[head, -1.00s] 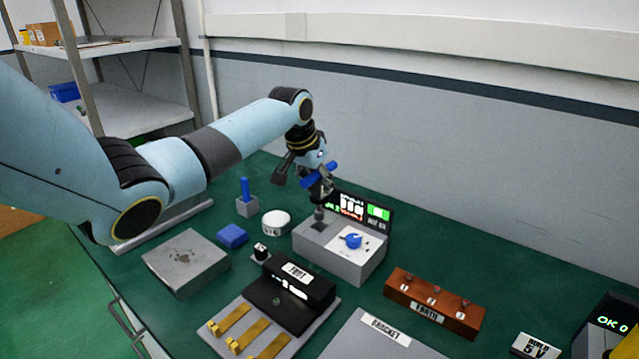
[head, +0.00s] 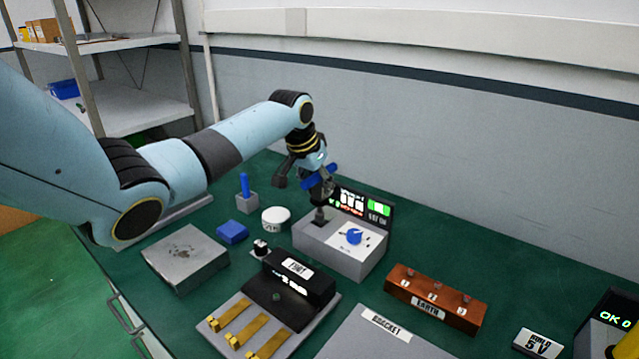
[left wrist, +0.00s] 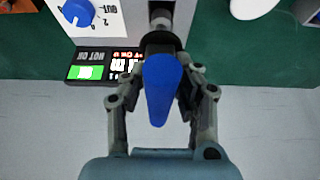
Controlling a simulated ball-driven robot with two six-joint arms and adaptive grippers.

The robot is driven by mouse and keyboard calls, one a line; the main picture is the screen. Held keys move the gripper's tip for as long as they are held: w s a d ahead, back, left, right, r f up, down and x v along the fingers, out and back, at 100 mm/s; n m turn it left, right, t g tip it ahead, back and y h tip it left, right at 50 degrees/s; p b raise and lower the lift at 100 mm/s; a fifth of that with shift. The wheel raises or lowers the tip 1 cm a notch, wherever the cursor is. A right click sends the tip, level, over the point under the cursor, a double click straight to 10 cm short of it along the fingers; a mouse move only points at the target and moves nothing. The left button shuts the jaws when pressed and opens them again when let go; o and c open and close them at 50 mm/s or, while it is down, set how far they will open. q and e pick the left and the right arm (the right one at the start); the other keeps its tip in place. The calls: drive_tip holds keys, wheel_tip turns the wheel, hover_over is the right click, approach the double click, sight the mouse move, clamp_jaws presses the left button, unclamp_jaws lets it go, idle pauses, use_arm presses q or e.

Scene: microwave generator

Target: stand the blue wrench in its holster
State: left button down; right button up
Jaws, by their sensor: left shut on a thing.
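My left gripper (head: 321,190) is shut on a blue-handled tool, which I take for the blue wrench (head: 312,183). In the left wrist view, the wrench's blue handle (left wrist: 162,85) lies between the fingers, with a black collar beyond it. The gripper is above the back left of the grey generator box (head: 325,252), over a grey stub with a dark patch at its base. I cannot tell whether the wrench touches the stub. A small grey block (head: 247,208), possibly the holster, has a blue rod (head: 245,184) standing in it. My right gripper is out of view.
The box has a blue knob (head: 354,236) and a lit display (head: 362,205). A white round piece (head: 275,219), a blue block (head: 232,232) and a grey slab (head: 185,258) lie to its left. A black fixture (head: 300,275) and brown block (head: 434,299) are in front.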

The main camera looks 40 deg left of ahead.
sight(316, 201)
use_arm(q)
drive_tip(key=shift+f, duration=0.1)
drive_tip(key=shift+f+b, duration=1.35)
drive_tip(key=shift+f, duration=1)
drive_tip(key=shift+f, duration=0.2)
drive_tip(key=shift+f, duration=0.35)
drive_tip(key=shift+f, duration=0.15)
drive_tip(key=c, duration=0.9)
unclamp_jaws()
